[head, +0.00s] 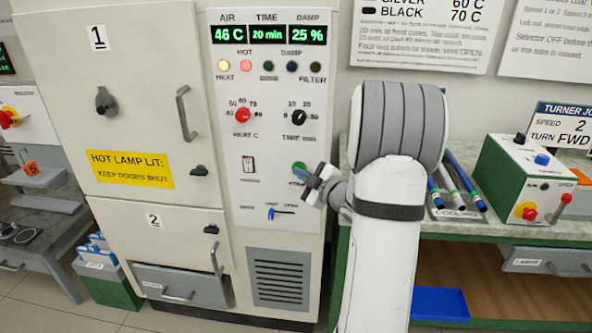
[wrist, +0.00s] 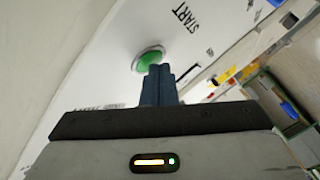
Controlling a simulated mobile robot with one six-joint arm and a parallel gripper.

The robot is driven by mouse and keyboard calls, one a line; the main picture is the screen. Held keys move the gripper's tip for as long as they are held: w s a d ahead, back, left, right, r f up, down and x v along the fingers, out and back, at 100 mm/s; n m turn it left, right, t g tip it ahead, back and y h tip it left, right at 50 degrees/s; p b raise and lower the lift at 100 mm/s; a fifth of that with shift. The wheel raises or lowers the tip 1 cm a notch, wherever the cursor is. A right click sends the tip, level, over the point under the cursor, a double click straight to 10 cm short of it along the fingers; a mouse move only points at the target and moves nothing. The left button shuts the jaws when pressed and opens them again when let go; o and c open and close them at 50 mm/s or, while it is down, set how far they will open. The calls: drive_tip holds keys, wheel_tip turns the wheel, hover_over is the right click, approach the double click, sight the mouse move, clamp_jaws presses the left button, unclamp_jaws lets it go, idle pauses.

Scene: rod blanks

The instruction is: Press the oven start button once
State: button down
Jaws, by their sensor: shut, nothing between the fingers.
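The oven (head: 265,232) is a tall pale cabinet with a control panel. Its green start button (head: 299,166) sits low on the right of the panel, partly hidden by my gripper in the head view. In the wrist view the round green button (wrist: 149,60) has a light rim, with the word START beside it. My gripper (head: 311,184) is shut and empty, its fingers pointing at the panel. In the wrist view the fingertips (wrist: 160,70) overlap the button's lower right edge. I cannot tell whether they touch it.
The panel also has a red heat knob (head: 243,115), a black time knob (head: 298,116), a rocker switch (head: 248,164) and a blue damper lever (head: 280,211). The display (head: 267,34) reads 46 C, 20 min, 25 %. A bench with a green control box (head: 510,182) stands right.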

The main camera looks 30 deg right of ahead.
drive_tip(key=shift+s+a+b, duration=0.4)
drive_tip(key=shift+s, duration=0.25)
drive_tip(key=s+a, duration=0.1)
drive_tip(key=s, duration=0.1)
drive_tip(key=s+a+b, duration=0.1)
drive_tip(key=s, duration=0.1)
drive_tip(key=shift+a+b, duration=0.3)
drive_tip(key=shift+a, duration=0.1)
idle(0.7)
